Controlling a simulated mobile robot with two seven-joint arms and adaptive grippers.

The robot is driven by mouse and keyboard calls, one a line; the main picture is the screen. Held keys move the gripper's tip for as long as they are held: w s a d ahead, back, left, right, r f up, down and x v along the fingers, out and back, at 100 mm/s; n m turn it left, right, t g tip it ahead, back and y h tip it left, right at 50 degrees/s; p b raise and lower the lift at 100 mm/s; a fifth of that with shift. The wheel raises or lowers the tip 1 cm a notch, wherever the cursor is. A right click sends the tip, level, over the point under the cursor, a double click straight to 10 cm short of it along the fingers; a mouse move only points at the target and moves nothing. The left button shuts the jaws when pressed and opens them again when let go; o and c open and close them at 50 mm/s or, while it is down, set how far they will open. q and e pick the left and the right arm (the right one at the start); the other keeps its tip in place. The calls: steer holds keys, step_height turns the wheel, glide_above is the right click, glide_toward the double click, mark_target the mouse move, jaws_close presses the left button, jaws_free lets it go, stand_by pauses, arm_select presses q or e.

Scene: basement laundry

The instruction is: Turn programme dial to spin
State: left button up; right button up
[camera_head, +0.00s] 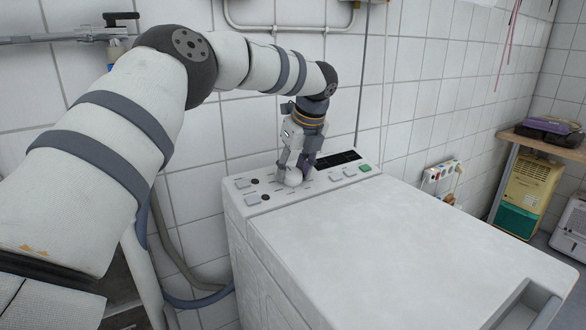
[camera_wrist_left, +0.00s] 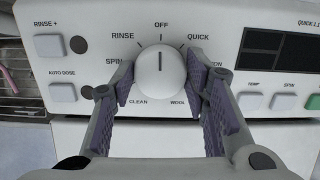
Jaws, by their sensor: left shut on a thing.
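The white round programme dial (camera_wrist_left: 160,72) sits on the washer's control panel (camera_wrist_left: 95,18), with its pointer line straight up at OFF. Around it I read RINSE, QUICK, WOOL and CLEAN; SPIN is at the left, partly covered by a finger, and a label at the right is partly hidden. My left gripper (camera_wrist_left: 160,80) is shut on the dial, one purple-padded finger on each side. In the head view my left gripper (camera_head: 293,168) reaches down to the dial (camera_head: 293,177) from above. My right gripper is not in view.
The white top-panel washer (camera_head: 390,240) stands against a tiled wall. Square buttons (camera_wrist_left: 63,93) lie left of the dial; a dark display (camera_wrist_left: 262,42) and a green button (camera_wrist_left: 313,102) lie right. A shelf (camera_head: 540,142) with boxes is at the far right.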

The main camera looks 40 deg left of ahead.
arm_select(q)
steer(key=shift+r+n, duration=0.1)
steer(key=shift+n, duration=0.8)
steer(key=n, duration=0.2)
steer(key=shift+n+g, duration=0.3)
steer(key=n, duration=0.2)
steer(key=shift+n, duration=2)
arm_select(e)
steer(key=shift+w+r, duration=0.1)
arm_select(q)
steer(key=shift+n+g, duration=0.3)
steer(key=o, duration=1.1)
